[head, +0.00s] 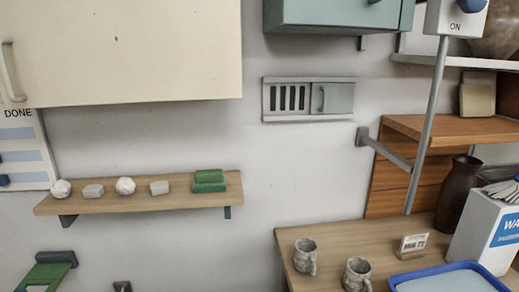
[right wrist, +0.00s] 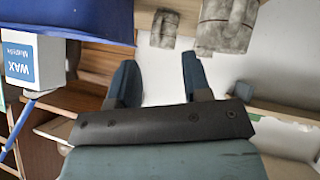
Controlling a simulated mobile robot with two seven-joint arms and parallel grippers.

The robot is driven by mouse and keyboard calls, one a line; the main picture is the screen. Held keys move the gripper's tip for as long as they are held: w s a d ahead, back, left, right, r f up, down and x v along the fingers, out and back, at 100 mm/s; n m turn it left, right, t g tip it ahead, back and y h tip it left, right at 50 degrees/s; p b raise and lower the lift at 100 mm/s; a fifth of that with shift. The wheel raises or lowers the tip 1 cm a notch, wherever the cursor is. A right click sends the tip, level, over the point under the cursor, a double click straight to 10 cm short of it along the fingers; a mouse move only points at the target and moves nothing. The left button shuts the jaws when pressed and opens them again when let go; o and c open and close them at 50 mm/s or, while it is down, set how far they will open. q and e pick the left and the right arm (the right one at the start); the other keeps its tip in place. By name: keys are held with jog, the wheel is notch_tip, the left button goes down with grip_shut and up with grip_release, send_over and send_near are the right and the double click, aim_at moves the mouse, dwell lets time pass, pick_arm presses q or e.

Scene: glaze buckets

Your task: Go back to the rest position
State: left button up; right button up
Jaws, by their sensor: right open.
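My right gripper (right wrist: 160,78) shows only in the right wrist view. Its two dark blue fingers stand well apart, with nothing between them but pale wall or floor. Two mottled grey mugs, one smaller (right wrist: 165,28) and one larger (right wrist: 226,24), appear beyond the fingertips, apart from them. In the head view two mugs (head: 305,256) (head: 357,275) stand on the wooden table (head: 340,237) at the lower right. I cannot make out my left gripper in the head view.
A blue-rimmed tray (head: 400,284), a small card (head: 412,244), a white wax box (head: 482,232) and a brown vase (head: 456,198) crowd the table. A wall shelf (head: 140,199) holds several small lumps and green blocks. Cabinets (head: 120,50) hang above. A grey pole (head: 428,125) rises at right.

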jog(key=s+a+f+g+y, duration=0.1)
jog(key=s+f+g, duration=0.25)
jog(key=s, duration=0.45)
jog(key=s+f+g+y, duration=0.1)
jog(key=s+f+g, duration=0.25)
jog(key=s, duration=0.45)
jog(key=w+a+f+t+y+p, duration=0.3)
jog(key=w+a+f+t+p, duration=0.2)
jog(key=a+f+t+p, duration=0.1)
jog(key=shift+w+a+f+t+p, duration=0.4)
jog(key=shift+t+p, duration=0.1)
jog(key=shift+t, duration=0.4)
